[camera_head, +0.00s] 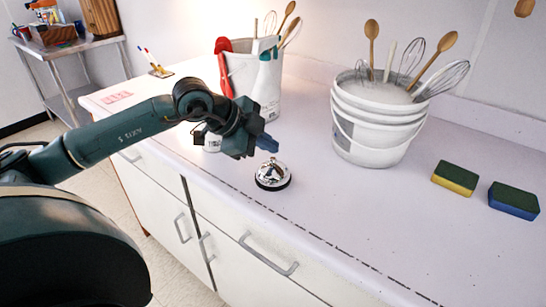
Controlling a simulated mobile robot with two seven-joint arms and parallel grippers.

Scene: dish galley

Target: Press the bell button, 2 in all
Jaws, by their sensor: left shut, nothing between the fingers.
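The bell (272,174) is a shiny silver dome on a dark base, standing on the white counter (345,205) near its front edge. My left gripper (268,144) comes in from the left and is shut and empty. In the picture its fingertips are just above the top of the bell. A gap seems to show between them, but the exact height is hard to tell. The bell's button is small and hard to make out under the fingertips. My right gripper is not in view.
A white bucket of whisks and wooden spoons (372,145) stands right of the bell. A utensil container (268,88) stands behind my gripper. A yellow-green sponge (454,179) and a blue-green sponge (513,201) lie at right. The counter's front right is clear.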

